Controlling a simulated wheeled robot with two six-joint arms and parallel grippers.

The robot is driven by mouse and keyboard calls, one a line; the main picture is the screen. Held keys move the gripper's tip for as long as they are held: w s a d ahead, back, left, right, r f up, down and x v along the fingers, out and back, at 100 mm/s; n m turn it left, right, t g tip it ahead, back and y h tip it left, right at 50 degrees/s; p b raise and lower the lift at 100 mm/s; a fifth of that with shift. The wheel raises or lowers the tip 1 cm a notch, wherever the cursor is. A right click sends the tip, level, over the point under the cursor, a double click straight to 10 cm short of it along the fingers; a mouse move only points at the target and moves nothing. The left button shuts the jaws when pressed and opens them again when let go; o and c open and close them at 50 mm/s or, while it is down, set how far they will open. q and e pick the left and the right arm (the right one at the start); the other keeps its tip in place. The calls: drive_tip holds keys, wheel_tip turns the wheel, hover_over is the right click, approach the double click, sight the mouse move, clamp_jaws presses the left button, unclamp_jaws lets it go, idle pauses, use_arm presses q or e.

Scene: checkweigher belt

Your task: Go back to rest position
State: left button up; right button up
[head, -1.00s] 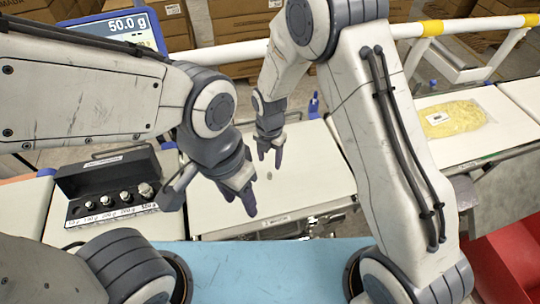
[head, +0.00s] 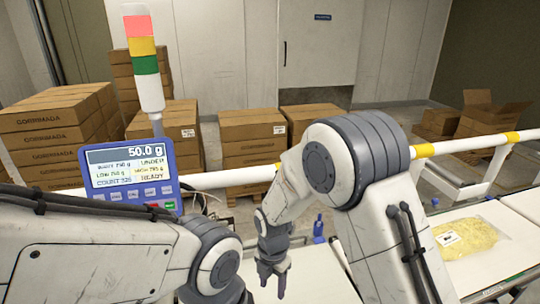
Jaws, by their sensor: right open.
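My right gripper (head: 270,283) points down over the pale belt, near the bottom middle of the head view. Its jaws are open, with nothing seen between them. My left arm reaches in from the left, and its wrist runs to the bottom edge; the left gripper's fingers are out of view. The scale display (head: 133,172) behind my left arm reads 50.0 g.
A light tower (head: 143,60) stands behind the display. A bag of yellow pieces (head: 467,238) lies on the belt section at right. A white rail (head: 235,178) with yellow bands runs behind the belt. Cartons (head: 160,135) stand farther back.

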drive_tip(key=s+d+r+m, duration=0.1)
drive_tip(key=s+r+m, duration=0.3)
drive_tip(key=s+m, duration=0.3)
drive_tip(key=s+d+r+m+b, duration=0.1)
drive_tip(key=s+r+m, duration=0.3)
drive_tip(key=s+m, duration=0.3)
drive_tip(key=s+d+r+m+y+b, duration=0.1)
drive_tip(key=s+d+r+m, duration=0.1)
drive_tip(key=s+r+m, duration=0.3)
drive_tip(key=s+m, duration=0.2)
drive_tip(key=shift+s, duration=0.4)
idle(3.4)
drive_tip(key=shift+c, duration=0.4)
drive_tip(key=shift+s+d, duration=0.1)
